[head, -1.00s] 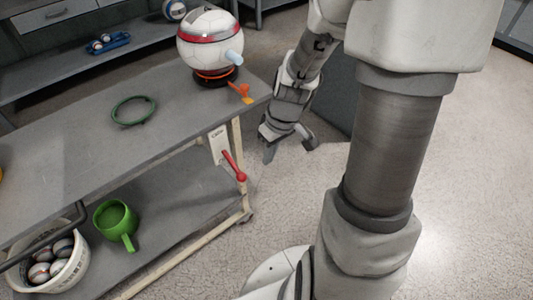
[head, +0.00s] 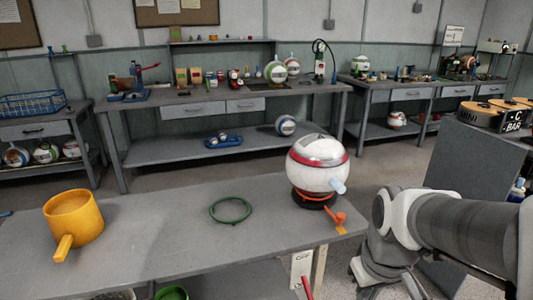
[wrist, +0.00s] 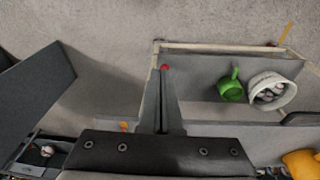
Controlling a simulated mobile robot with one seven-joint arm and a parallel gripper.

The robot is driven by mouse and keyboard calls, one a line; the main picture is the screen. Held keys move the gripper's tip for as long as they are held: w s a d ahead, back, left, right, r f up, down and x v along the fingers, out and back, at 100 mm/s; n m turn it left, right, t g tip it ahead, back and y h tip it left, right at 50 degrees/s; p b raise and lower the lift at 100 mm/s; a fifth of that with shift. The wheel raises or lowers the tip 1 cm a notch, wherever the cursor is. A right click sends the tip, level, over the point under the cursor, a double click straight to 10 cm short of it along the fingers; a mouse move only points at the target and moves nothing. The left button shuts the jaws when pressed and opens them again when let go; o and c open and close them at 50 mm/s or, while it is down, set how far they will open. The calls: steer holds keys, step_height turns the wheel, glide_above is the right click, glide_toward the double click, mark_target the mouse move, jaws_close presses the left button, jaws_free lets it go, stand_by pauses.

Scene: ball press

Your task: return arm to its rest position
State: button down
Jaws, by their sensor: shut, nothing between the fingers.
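My arm reaches in from the right edge of the head view, beside the right end of the grey workbench (head: 150,250). In the wrist view my gripper (wrist: 163,75) points down past the bench end, its fingers together and empty. A red knob (wrist: 165,67) shows by the fingertips; I cannot tell whether they touch. In the head view the hand is low and partly cut off by the lower edge. The white ball-shaped press (head: 318,165) with a red band, a blue spout and an orange lever (head: 337,219) stands on the bench's right end.
A yellow mug (head: 73,215) and a green ring (head: 230,209) lie on the bench. The wrist view shows a green mug (wrist: 231,88) and a white basket of balls (wrist: 272,90) on its lower shelf. A grey cabinet (head: 462,165) stands at right.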

steer(key=s+a+r+m+t+p, duration=0.1)
steer(key=s+r+p, duration=0.1)
steer(key=r+p, duration=0.7)
steer(key=s+a+r+m+t+p, duration=0.1)
steer(key=s+r+t+p, duration=0.1)
steer(key=r+p, duration=0.8)
step_height(320, 180, up, 8)
steer(key=shift+s+a+r+t, duration=0.1)
steer(key=shift+s+a+t, duration=0.15)
steer(key=shift+a+t, duration=0.05)
steer(key=shift+a, duration=0.15)
